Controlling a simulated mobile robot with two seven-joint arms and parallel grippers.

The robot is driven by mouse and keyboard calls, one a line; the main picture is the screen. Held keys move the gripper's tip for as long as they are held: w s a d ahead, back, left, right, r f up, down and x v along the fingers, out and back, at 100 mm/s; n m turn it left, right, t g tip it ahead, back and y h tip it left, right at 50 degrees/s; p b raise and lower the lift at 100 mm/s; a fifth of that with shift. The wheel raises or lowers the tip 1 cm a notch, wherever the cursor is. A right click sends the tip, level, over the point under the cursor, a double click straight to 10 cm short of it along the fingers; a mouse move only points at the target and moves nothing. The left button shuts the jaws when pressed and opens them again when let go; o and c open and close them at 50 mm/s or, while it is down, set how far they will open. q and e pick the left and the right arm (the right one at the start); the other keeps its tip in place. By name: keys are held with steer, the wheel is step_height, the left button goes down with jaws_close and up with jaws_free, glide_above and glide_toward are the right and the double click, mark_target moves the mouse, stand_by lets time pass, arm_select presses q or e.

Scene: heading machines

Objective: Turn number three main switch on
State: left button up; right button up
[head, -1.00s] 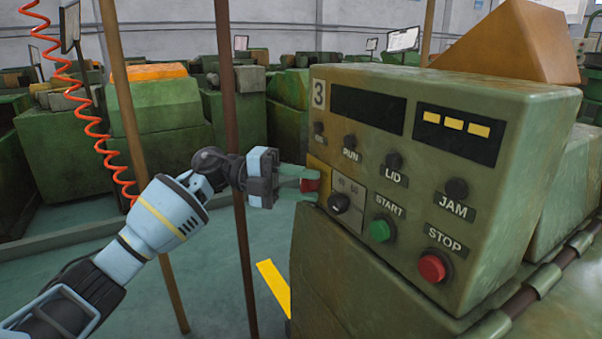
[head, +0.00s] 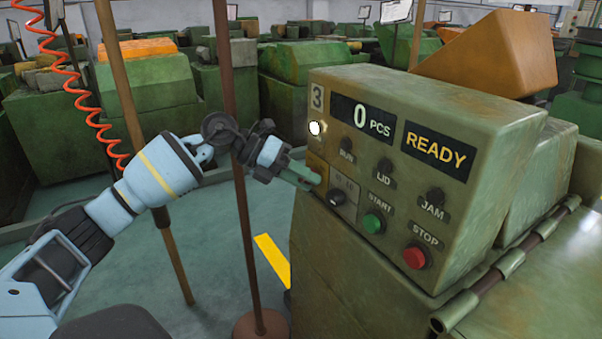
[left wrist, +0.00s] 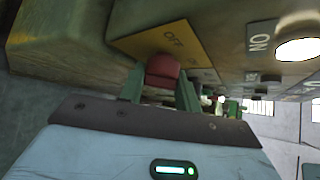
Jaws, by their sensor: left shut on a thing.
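The number three machine's control box (head: 490,125) bears a "3" label (head: 317,97). Its main switch is a red knob (left wrist: 162,70) on a yellow plate (left wrist: 150,42) marked OFF, clear in the left wrist view. My left gripper (head: 310,178) is shut on this knob, one green finger on each side, and looks tilted in the head view. The fingers mostly hide the knob there. The white lamp (head: 315,128) above is lit. The displays read "0 PCS" (head: 363,118) and "READY" (head: 433,146). My right gripper is not in view.
A black selector knob (head: 337,197), a green START button (head: 373,223) and a red STOP button (head: 415,257) sit close by on the panel. A thin brown post (head: 240,225) stands just behind my left wrist. Other green machines stand behind.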

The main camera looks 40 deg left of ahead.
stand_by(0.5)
arm_select(q)
steer(key=o, duration=1)
steer(key=b+v, duration=0.1)
steer(key=v, duration=0.7)
steer(key=shift+d, duration=0.1)
